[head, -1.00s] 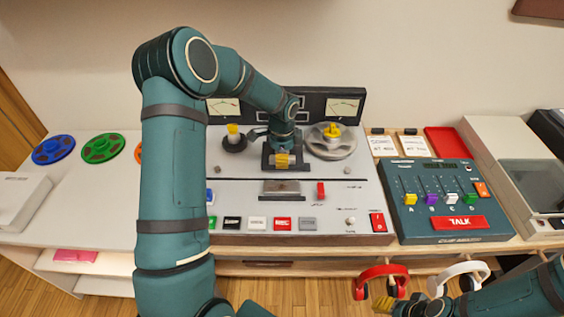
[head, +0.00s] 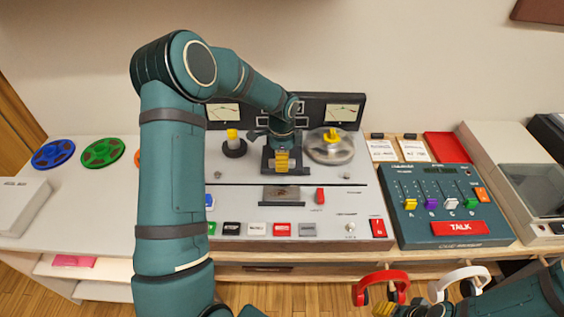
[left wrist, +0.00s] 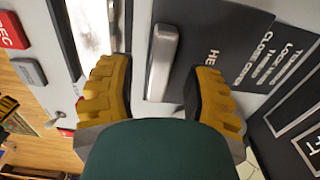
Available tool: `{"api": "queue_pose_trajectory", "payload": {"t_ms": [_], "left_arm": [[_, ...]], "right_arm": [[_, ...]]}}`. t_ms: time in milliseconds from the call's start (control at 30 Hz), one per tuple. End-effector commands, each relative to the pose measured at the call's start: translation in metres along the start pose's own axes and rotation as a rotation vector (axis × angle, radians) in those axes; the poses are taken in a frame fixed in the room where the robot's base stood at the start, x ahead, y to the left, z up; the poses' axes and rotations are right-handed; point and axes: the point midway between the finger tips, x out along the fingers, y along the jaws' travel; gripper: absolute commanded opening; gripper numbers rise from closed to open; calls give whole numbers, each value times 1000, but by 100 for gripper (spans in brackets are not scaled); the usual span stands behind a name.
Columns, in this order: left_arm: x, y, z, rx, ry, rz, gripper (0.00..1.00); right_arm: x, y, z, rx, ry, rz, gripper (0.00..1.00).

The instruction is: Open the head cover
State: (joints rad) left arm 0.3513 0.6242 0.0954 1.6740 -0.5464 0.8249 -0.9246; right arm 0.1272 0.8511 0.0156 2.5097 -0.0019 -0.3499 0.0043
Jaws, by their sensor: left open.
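The head cover is a dark panel (left wrist: 205,40) with partly hidden white lettering that begins "HE". A pale metal handle bar (left wrist: 163,60) stands on it. In the head view the dark panel (head: 300,167) shows around my left gripper (head: 282,165), which hides most of it. My left gripper also shows in the left wrist view (left wrist: 160,95). It is open, with one yellow finger on each side of the bar and visible gaps between. The panel looks shut. My right gripper (head: 384,309) is low at the front, by the red headphones; its jaw opening is unclear.
The tape deck (head: 235,200) has two spindles, a reel (head: 331,146) at right, and a row of buttons. A teal talk box (head: 440,203) stands at right. Red headphones (head: 381,277) and white headphones (head: 459,274) hang below the front edge. Coloured reels (head: 103,153) lie at left.

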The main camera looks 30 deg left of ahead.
Motion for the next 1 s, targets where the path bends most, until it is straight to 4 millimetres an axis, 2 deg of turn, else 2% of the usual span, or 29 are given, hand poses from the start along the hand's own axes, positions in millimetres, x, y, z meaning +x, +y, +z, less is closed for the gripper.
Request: {"api": "queue_pose_trajectory", "payload": {"t_ms": [300,500,700,1000], "left_arm": [[-66,-1,0,0,1,-5,50],[-94,0,0,2,0,-2,50],[-104,1,0,2,0,0,50],[-104,1,0,2,0,0,50]], "right_arm": [[0,0,0,0,0,0,47],[0,0,0,0,0,0,47],[0,0,0,0,0,0,47],[0,0,0,0,0,0,47]]}}
